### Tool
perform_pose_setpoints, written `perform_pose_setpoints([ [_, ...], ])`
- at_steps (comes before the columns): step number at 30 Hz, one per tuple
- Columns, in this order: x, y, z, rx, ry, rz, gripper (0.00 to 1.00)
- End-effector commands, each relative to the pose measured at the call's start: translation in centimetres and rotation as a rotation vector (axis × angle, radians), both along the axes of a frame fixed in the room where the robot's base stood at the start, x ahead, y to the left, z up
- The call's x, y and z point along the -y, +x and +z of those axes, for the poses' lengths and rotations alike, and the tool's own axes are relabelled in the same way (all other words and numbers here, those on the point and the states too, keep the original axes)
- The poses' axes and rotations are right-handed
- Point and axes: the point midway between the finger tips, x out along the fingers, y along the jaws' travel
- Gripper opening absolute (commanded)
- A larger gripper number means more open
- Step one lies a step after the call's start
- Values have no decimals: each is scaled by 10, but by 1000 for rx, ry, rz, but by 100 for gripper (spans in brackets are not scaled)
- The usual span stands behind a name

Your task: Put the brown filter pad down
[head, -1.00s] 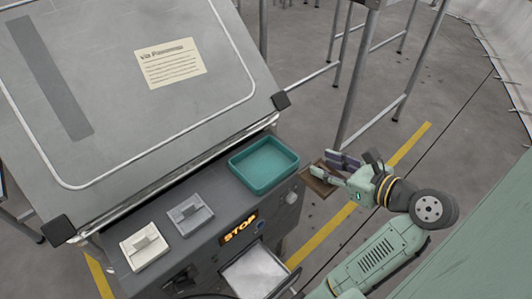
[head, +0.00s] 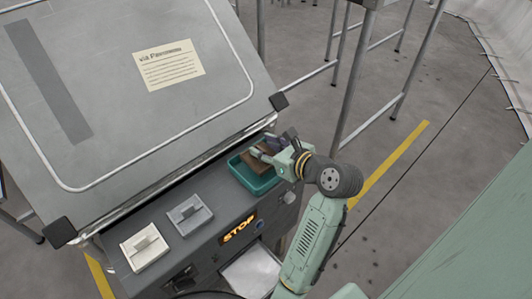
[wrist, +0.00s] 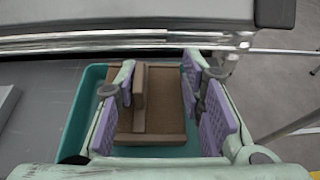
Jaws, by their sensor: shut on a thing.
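The brown filter pad (head: 256,162) is in my gripper (head: 274,150), over the teal tray (head: 250,183) on the grey machine's front ledge. In the wrist view the pad (wrist: 165,105) is a flat brown slab with a raised block near its left side. It lies between the purple-lined fingers of my gripper (wrist: 162,85) and within the outline of the teal tray (wrist: 80,112). The gripper is shut on the pad. Whether the pad touches the tray's floor cannot be told.
Left of the tray are a grey switch (head: 190,214) and a white switch (head: 145,247). A lit STOP sign (head: 239,228) is below it. The machine's large sloped panel (head: 110,100) rises behind. Metal stand legs (head: 377,118) are to the right over open floor.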

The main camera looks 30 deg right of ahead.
Motion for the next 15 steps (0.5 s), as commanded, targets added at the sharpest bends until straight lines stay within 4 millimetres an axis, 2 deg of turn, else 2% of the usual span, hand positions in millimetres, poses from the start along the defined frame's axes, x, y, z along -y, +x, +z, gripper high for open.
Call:
perform_pose_setpoints([
  [5, 0, -1, -25, -2, 4, -2, 8],
  [15, 0, 0, -27, 0, 2, 0, 8],
])
